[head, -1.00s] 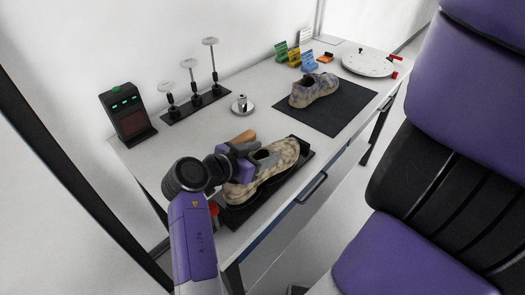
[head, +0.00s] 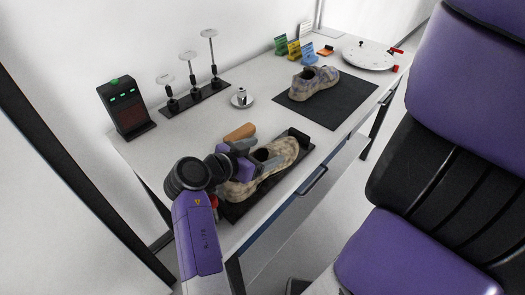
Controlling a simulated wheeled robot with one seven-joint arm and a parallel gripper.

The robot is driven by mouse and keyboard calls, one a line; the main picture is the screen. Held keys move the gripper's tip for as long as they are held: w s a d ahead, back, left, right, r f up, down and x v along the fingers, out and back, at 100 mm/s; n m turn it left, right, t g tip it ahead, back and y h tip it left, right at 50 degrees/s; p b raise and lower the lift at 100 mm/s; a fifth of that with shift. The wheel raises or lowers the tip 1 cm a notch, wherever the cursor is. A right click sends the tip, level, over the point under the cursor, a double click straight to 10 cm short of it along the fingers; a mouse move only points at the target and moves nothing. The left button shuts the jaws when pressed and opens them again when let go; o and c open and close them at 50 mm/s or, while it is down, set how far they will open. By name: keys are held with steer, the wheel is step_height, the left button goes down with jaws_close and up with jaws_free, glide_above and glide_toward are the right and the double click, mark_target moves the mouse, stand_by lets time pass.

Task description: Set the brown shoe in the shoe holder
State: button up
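A brown mottled shoe (head: 275,160) lies along the black shoe holder (head: 299,138) at the table's near edge. My gripper (head: 250,160) is at the shoe's left side, by its opening, with a grey finger reaching over it. The arm hides part of the shoe, and I cannot tell whether the fingers grip it. A second shoe, bluish and tan (head: 313,82), rests on a dark mat (head: 340,97) farther back.
A wooden-brown piece (head: 240,131) lies just behind my gripper. A small round metal item (head: 242,98), a rack of three stands (head: 194,95) and a black device with green lights (head: 126,110) stand behind. A white turntable (head: 368,55) is at the far right.

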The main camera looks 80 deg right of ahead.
steer(key=shift+w+a, duration=0.1)
steer(key=b+v, duration=0.1)
steer(key=v, duration=0.6)
steer(key=shift+w+a+r, duration=0.1)
steer(key=shift+a+r, duration=0.05)
steer(key=shift+a, duration=0.05)
